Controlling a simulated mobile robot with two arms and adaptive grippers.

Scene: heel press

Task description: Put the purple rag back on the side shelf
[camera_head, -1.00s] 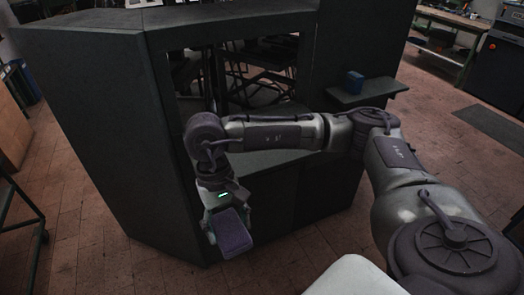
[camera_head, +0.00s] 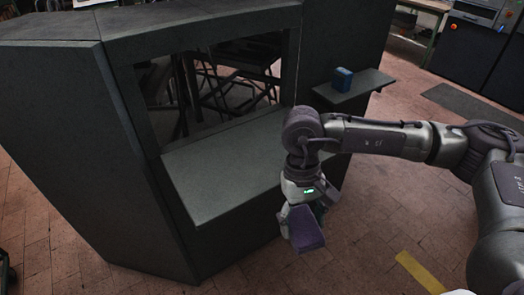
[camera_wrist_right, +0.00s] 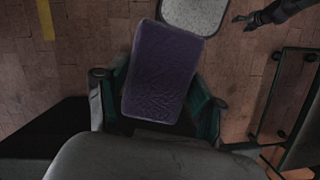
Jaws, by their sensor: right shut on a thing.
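The purple rag (camera_head: 306,228) is a flat block-like piece held by my right gripper (camera_head: 303,213). In the right wrist view the rag (camera_wrist_right: 161,72) lies between the two green-sided fingers (camera_wrist_right: 160,108), and they are shut on it. It hangs in the air in front of the dark cabinet, tilted a little. The side shelf (camera_head: 365,92) is a small dark ledge on the cabinet's right side, above and to the right of my right gripper. A blue block (camera_head: 342,79) stands on it.
The dark cabinet (camera_head: 60,130) has a large opening with a flat counter (camera_head: 215,175) below it. Dark metal frames show inside. A yellow floor stripe (camera_head: 420,272) lies at the lower right.

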